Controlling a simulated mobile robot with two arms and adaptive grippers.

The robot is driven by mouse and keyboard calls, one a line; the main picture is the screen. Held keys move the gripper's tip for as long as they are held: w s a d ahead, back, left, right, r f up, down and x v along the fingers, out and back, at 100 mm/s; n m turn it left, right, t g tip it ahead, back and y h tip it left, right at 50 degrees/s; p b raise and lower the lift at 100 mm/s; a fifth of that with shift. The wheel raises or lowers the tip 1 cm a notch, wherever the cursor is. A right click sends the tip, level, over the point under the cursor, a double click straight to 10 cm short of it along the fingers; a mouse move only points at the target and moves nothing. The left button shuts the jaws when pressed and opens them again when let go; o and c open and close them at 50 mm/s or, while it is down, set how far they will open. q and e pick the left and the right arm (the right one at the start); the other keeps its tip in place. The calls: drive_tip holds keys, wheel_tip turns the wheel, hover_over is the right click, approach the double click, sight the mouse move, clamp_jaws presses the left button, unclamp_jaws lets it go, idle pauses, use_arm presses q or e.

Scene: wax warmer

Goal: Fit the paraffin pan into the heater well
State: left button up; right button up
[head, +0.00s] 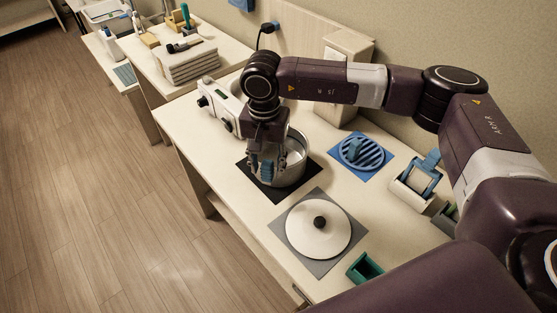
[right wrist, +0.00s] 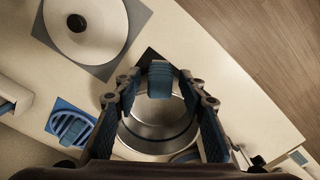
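The paraffin pan (head: 297,158) is a round silver metal pan on a black mat (head: 262,184). Its shiny inside (right wrist: 158,125) shows in the right wrist view, with a blue grip (right wrist: 160,80) at its rim. My right gripper (head: 265,170) is over the pan's near-left side, pointing down. In the right wrist view the gripper (right wrist: 158,98) has its fingers spread on both sides of the blue grip, with gaps visible. The white heater (head: 220,106) with dark knobs stands just left of the pan, partly behind my arm. Its well is hidden. My left gripper is not in view.
A white lid (head: 308,240) with a black knob lies on a grey mat in front. A blue slotted piece (head: 364,153) lies to the right on a blue mat. A white dispenser (head: 415,187) and a green holder (head: 364,268) stand near the right. Folded towels (head: 187,62) lie on the farther table.

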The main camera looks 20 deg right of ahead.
idle(0.4)
drive_tip(key=shift+b, duration=0.4)
drive_tip(key=shift+c, duration=0.4)
clamp_jaws()
